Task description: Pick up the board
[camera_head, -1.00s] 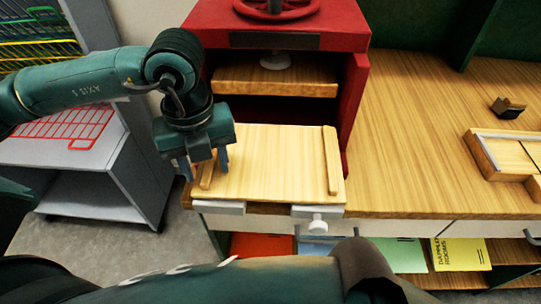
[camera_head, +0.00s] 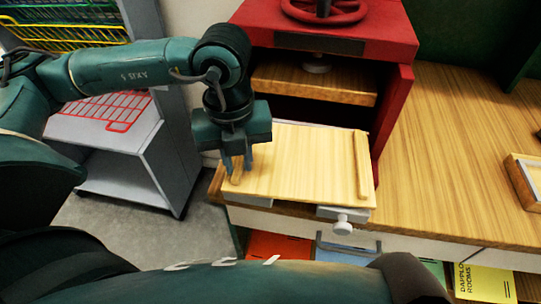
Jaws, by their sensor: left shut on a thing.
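The board (camera_head: 300,165) is a pale wooden panel with a raised strip along its left and right ends. It lies flat in front of the red press, over the table's front edge. My left gripper (camera_head: 238,168) points down at the board's left end and is shut on the left strip, with one finger on each side. The board looks level, and I cannot tell whether it is clear of its support. My right gripper is not in view.
The red press (camera_head: 340,45) with a handwheel (camera_head: 322,10) stands right behind the board. A grey clamp with a knob (camera_head: 343,220) sits at the table's front edge. A grey shelf unit (camera_head: 140,165) stands at left.

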